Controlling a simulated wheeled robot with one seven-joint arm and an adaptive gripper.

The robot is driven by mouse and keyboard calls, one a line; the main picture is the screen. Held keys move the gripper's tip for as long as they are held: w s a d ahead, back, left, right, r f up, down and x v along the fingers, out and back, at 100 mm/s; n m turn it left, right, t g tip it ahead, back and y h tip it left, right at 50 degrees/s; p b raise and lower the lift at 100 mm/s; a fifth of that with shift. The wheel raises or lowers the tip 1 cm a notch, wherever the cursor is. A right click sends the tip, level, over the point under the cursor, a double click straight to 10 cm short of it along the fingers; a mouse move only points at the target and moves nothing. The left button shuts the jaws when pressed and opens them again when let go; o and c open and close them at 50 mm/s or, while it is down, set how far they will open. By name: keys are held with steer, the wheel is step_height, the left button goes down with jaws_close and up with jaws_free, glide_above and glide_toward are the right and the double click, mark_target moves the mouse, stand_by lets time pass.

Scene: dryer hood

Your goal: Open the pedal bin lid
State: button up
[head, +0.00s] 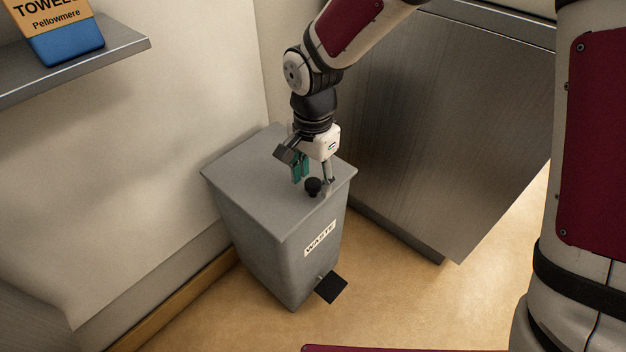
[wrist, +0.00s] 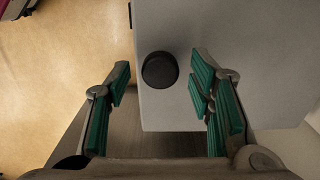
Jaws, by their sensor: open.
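The grey pedal bin (head: 290,250) stands on the floor with a "WASTE" label on its front. Its flat lid (head: 240,176) is down. A round black knob (head: 313,187) sits on the lid near its front right edge. A black pedal (head: 331,288) sticks out at the bin's foot. My gripper (head: 314,181) is above the lid, pointing down at the knob. In the wrist view the open fingers (wrist: 160,92) with green pads are on either side of the knob (wrist: 160,70), with gaps on both sides. I cannot tell the exact height of the fingertips above the lid.
A metal cabinet (head: 430,130) stands close on the right of the bin. A cream wall (head: 130,170) is on the left, with a shelf (head: 80,75) holding a towel box (head: 62,30). The floor (head: 400,300) in front is clear.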

jaws_close()
stand_by(0.3)
